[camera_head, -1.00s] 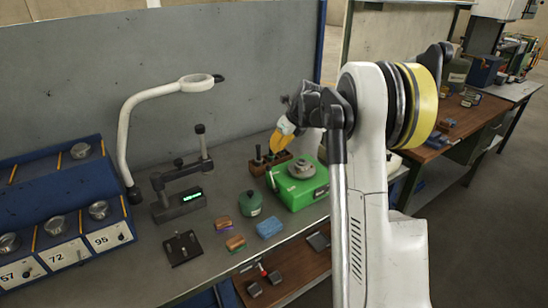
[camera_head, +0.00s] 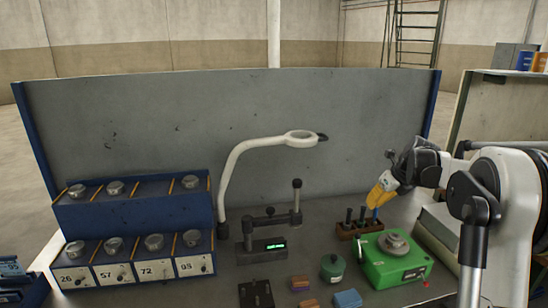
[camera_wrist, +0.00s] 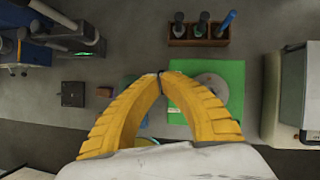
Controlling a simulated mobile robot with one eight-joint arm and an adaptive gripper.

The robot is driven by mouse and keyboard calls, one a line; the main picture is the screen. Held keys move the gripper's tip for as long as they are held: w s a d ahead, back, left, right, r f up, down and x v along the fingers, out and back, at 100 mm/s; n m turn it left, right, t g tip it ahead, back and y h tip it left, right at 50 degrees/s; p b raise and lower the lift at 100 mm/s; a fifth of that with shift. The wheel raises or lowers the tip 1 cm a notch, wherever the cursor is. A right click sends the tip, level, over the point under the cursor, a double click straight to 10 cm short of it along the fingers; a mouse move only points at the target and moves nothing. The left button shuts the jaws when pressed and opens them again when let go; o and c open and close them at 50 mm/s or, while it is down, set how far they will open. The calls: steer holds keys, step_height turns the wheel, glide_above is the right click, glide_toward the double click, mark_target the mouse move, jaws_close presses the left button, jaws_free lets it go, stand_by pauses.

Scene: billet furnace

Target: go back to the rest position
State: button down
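My gripper (camera_head: 374,198) has yellow fingers and hangs above the bench at the right in the head view, close to the wooden rack in the picture. In the wrist view the fingertips (camera_wrist: 160,75) meet, with nothing seen between them. The green box with a round grey top (camera_head: 388,262) stands on the bench. In the wrist view the green box (camera_wrist: 236,72) lies below and beside the fingers, partly hidden by them. The wooden rack (camera_head: 352,233) holds several upright tools, one with a blue handle.
A white lamp arm (camera_head: 226,172) and a black gauge with a lit green display (camera_head: 262,252) stand mid-bench. A blue rack with numbered bins (camera_head: 135,230) is at left. A green pot (camera_head: 333,268), a blue block (camera_head: 347,299) and a black plate (camera_head: 256,293) lie in front.

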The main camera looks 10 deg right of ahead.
steer(key=s+a+r+n+h+b, duration=0.1)
steer(key=s+a+r+n+b, duration=0.1)
steer(key=s+a+n, duration=0.65)
steer(key=s+a+r+n+b, duration=0.2)
steer(key=s+a+n+b, duration=0.1)
steer(key=s+a+n, duration=0.55)
steer(key=s+a+f+n+b, duration=0.1)
steer(key=s+a+f+n, duration=0.2)
steer(key=s+n, duration=0.2)
steer(key=s+a+f+n+t+b, duration=0.1)
steer(key=s+a+f+n, duration=0.2)
steer(key=s, duration=0.4)
steer(key=s+a+f+n+t+b, duration=0.1)
steer(key=s+a+f+n, duration=0.2)
steer(key=s+f+n, duration=0.2)
steer(key=s+n, duration=0.1)
steer(key=n, duration=0.2)
steer(key=shift+s+h+b, duration=0.15)
steer(key=shift+h+b, duration=0.15)
steer(key=shift+h, duration=0.1)
